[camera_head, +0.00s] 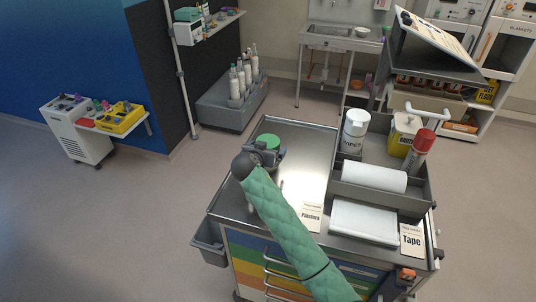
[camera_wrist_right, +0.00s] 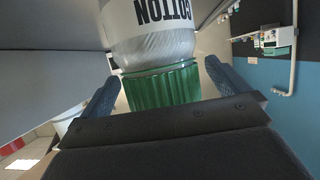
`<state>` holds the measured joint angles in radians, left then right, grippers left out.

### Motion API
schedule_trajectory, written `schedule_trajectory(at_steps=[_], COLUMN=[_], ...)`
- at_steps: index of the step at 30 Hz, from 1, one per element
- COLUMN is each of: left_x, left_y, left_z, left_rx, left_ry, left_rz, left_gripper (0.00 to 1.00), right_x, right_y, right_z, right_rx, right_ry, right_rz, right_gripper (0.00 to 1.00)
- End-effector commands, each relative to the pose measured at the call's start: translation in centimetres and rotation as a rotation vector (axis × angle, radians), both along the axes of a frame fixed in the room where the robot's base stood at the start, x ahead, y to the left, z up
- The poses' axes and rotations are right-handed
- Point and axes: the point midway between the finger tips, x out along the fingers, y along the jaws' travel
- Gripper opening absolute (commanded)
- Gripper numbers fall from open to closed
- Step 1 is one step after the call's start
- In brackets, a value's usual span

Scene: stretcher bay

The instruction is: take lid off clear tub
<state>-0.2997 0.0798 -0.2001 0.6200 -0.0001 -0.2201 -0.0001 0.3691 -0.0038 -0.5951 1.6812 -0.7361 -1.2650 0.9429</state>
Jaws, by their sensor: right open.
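The clear tub (camera_wrist_right: 153,38) fills the upper middle of the right wrist view, upside down there, with white contents and a label that seems to read COTTON. Its ribbed green lid (camera_wrist_right: 163,86) is on it. In the head view the lid (camera_head: 268,141) shows as a green disc at the far left part of the trolley top; my gripper hides the tub body. My right gripper (camera_head: 266,156) is open at the lid, one finger to each side, with small gaps visible in the wrist view. My left gripper is out of view.
The steel trolley top (camera_head: 300,150) is bare right of the tub. A grey divided tray (camera_head: 425,190) on its right holds a wipes tub (camera_head: 354,131), a yellow container (camera_head: 403,132), a red-capped bottle (camera_head: 418,150) and a white roll (camera_head: 374,177). A Plasters card (camera_head: 311,217) stands in front.

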Motion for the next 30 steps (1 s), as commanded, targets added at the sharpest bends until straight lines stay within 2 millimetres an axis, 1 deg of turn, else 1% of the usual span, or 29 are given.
schedule_trajectory(at_steps=[6, 7, 11, 12, 14, 15, 17, 25, 30], left_x=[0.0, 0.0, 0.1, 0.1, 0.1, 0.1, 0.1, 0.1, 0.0], left_y=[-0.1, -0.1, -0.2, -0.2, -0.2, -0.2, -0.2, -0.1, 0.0], left_z=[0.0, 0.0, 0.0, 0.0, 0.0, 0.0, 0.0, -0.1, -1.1], left_rx=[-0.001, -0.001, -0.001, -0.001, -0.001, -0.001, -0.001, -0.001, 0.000], left_ry=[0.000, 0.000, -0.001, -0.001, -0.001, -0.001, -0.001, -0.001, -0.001], left_rz=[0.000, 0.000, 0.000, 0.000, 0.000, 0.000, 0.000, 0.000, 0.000], left_gripper=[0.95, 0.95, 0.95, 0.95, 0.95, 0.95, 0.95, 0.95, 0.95], right_x=[0.0, 0.0, 0.0, 0.0, 0.0, 0.0, 0.0, 0.0, 0.1], right_y=[0.0, 0.0, 0.0, 0.0, 0.0, 0.0, 0.0, 0.0, 0.2], right_z=[-0.1, -0.1, -0.1, -0.1, -0.1, -0.1, 0.0, 0.1, 0.8], right_rx=[0.000, 0.000, 0.000, 0.000, 0.000, 0.000, 0.000, 0.001, 0.003], right_ry=[0.000, 0.000, 0.000, 0.000, 0.000, 0.000, 0.000, -0.001, -0.004], right_rz=[0.000, 0.000, 0.000, 0.000, 0.000, 0.000, 0.000, 0.001, 0.002], right_gripper=[1.00, 0.96, 0.71, 0.63, 0.51, 0.43, 0.32, 0.32, 0.32])
